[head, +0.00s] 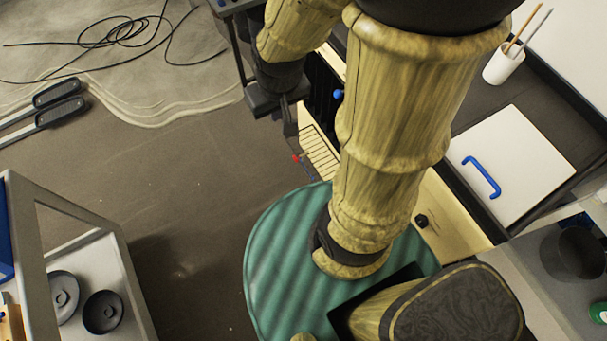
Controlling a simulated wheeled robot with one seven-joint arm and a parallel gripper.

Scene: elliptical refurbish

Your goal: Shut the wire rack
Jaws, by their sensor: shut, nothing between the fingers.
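What looks like the wire rack (321,152) is a cream, slatted piece left of my arm, sticking out at the front of a cream cabinet (455,212). My arm hides much of the rack and the cabinet, so I cannot tell how far out the rack is. My gripper (291,140) is dark, shut and empty, and points down at the rack's left outer edge. A small red spot shows near its tip. I cannot tell whether the gripper touches the rack.
A blue knob (338,94) shows by a dark opening behind the rack. A white board with a blue handle (482,177) and a white cup (503,65) are on the dark counter at right. A grey cart (127,282) stands lower left. The brown floor between is clear; cable (127,32) lies beyond.

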